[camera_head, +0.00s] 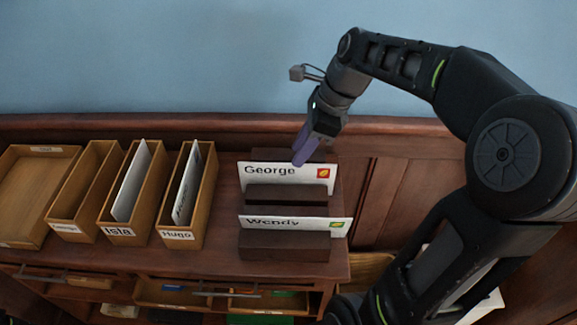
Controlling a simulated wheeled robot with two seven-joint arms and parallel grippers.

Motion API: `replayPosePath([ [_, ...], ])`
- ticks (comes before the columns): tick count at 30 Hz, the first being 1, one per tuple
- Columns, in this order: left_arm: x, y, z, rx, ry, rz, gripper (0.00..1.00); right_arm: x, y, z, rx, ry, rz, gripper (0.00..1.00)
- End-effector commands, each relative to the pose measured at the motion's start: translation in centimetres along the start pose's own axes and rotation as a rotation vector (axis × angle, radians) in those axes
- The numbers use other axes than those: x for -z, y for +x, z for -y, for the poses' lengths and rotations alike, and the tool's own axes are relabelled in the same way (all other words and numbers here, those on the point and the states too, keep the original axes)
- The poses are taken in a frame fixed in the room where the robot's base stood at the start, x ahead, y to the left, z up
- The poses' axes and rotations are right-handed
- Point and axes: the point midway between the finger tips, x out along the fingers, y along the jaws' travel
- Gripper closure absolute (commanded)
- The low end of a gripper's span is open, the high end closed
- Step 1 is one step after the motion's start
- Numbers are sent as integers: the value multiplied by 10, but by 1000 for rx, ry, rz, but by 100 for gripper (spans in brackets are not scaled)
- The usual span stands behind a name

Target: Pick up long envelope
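Two white envelopes stand on edge in a dark wooden slotted holder (284,246). The rear one (262,182) reads "George" and has a red and yellow stamp. The front one (318,226) reads "Wendy", has a green stamp, and looks wider in the picture, reaching past the holder's right side. Their lower parts are hidden by the holder's blocks. My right gripper (302,152) points down with its purple fingers at the top edge of the George envelope. The fingers overlap in this view, so their gap and any contact are unclear. My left gripper is out of view.
Several wooden bins stand left of the holder, including one labelled Isla (119,232) and one labelled Hugo (178,236), both holding envelopes. A wider wooden tray (45,149) is at far left. A raised wooden back edge and blue wall lie behind. Shelves show below.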

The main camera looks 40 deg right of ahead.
Motion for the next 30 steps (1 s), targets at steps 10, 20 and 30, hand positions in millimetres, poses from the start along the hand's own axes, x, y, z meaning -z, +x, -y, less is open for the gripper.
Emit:
replayPosePath([
  [10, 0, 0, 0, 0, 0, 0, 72, 0, 4, 0, -1, 0, 0, 71],
  [20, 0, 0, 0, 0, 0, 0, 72, 0, 27, 0, 0, 0, 0, 71],
  [30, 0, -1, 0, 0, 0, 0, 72, 0, 36, -1, -3, 0, 0, 71],
])
